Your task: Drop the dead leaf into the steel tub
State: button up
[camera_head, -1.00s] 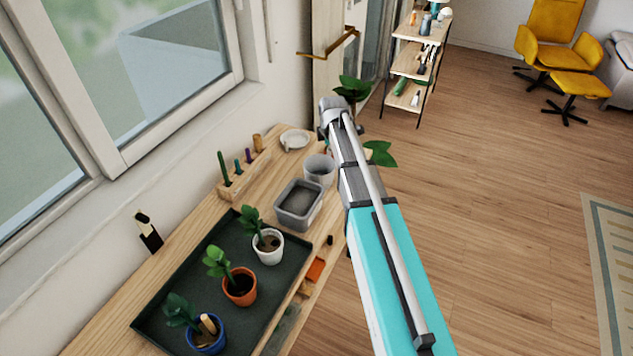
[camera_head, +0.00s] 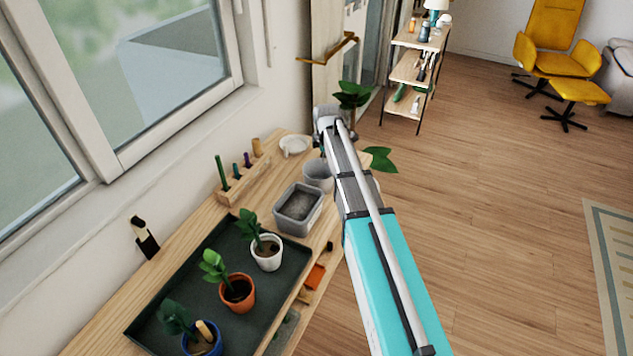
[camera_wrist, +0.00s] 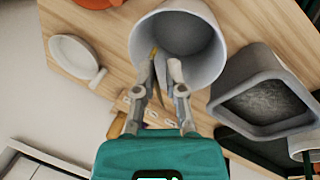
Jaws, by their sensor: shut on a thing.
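My gripper (camera_wrist: 164,66) shows in the wrist view, its fingers nearly together at the near rim of a round grey tub (camera_wrist: 212,62). A small thin yellow-brown piece, seemingly the dead leaf (camera_wrist: 153,53), shows at the fingertips, mostly hidden by them. The fingertips overlap the tub's opening in that view; their height above it is hard to judge. The round tub, which looks like the steel tub, stands on the wooden bench in the head view (camera_head: 315,177), partly behind my arm. My fingers are hidden there.
A rectangular grey container (camera_head: 299,228) stands beside the tub. A dark tray (camera_head: 200,257) holds potted plants nearer by. A white dish (camera_head: 294,141) and a wooden tool rack (camera_head: 245,182) lie toward the wall. A leafy plant (camera_head: 352,95) shows behind my arm.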

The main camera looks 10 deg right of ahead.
aim_at(324, 166)
jog(key=shift+s+b+x, duration=0.2)
jog(key=shift+b+x, duration=0.5)
jog(key=shift+x, duration=0.05)
jog(key=shift+s+b+x, duration=0.15)
jog(key=shift+b+x, duration=0.55)
jog(key=shift+x, duration=0.05)
jog(key=shift+s+b+x, duration=0.2)
jog(key=shift+b+x, duration=0.5)
jog(key=shift+x, duration=0.1)
jog(key=shift+f, duration=0.1)
jog(key=o, duration=0.7)
jog(key=shift+o, duration=0.2)
